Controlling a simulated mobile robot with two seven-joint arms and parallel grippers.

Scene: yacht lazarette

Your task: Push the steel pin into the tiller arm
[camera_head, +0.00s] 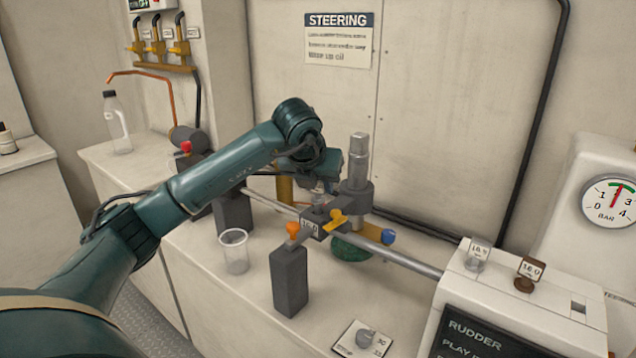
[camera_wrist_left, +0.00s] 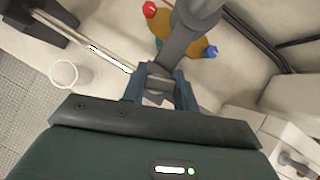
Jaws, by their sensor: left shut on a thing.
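My left gripper (camera_head: 319,194) reaches down over the tiller arm (camera_head: 341,204), near the upright steel rudder post (camera_head: 357,160). In the left wrist view my left gripper (camera_wrist_left: 160,90) is shut on a short steel piece, which looks like the steel pin (camera_wrist_left: 158,84). The pin stands at the end of the grey tiller arm (camera_wrist_left: 176,42); how deep it sits is hidden by the fingers. My right gripper is in neither view.
A clear cup (camera_head: 234,251) and a dark block with an orange knob (camera_head: 289,280) stand in front. A steel rod (camera_head: 410,263) runs to the rudder box (camera_head: 505,325), with two small tagged pieces on top. Another grey piece (camera_head: 366,338) lies on a card.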

